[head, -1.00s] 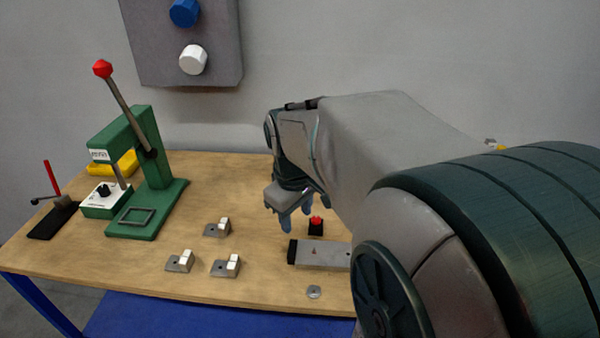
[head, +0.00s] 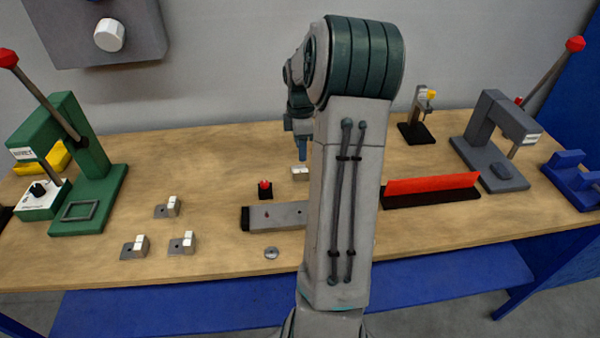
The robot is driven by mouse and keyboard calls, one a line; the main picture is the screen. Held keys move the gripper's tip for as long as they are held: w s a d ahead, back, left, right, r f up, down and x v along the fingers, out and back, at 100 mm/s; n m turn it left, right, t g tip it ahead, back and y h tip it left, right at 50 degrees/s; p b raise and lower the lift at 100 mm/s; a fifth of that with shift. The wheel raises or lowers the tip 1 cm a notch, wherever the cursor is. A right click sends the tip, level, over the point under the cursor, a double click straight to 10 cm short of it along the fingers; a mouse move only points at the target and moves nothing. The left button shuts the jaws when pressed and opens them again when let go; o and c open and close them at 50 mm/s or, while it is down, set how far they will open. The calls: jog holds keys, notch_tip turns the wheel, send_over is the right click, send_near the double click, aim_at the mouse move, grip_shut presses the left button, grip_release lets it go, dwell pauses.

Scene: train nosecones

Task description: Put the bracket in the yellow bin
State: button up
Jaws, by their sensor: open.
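Three small grey brackets with white blocks on them lie on the left half of the table in the head view: a rear one (head: 167,208), a front left one (head: 134,246) and a front right one (head: 183,243). The yellow bin (head: 48,158) stands at the far left, partly hidden behind a green press. My gripper (head: 303,153) is open above the rear middle of the table, right of and apart from these brackets. My arm hides part of it. No object shows between its fingers.
The green press (head: 95,165) has a raised lever. A grey block (head: 300,174) lies under my gripper, with a red button (head: 265,190), a grey plate (head: 275,216) and a washer (head: 271,253) nearby. A red bar (head: 432,183) and grey press (head: 490,150) stand right.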

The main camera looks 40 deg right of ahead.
aim_at(300, 170)
notch_tip(300, 170, down, 9)
jog(key=shift+w+r+p, duration=0.1)
jog(key=shift+p, duration=0.6)
grip_shut()
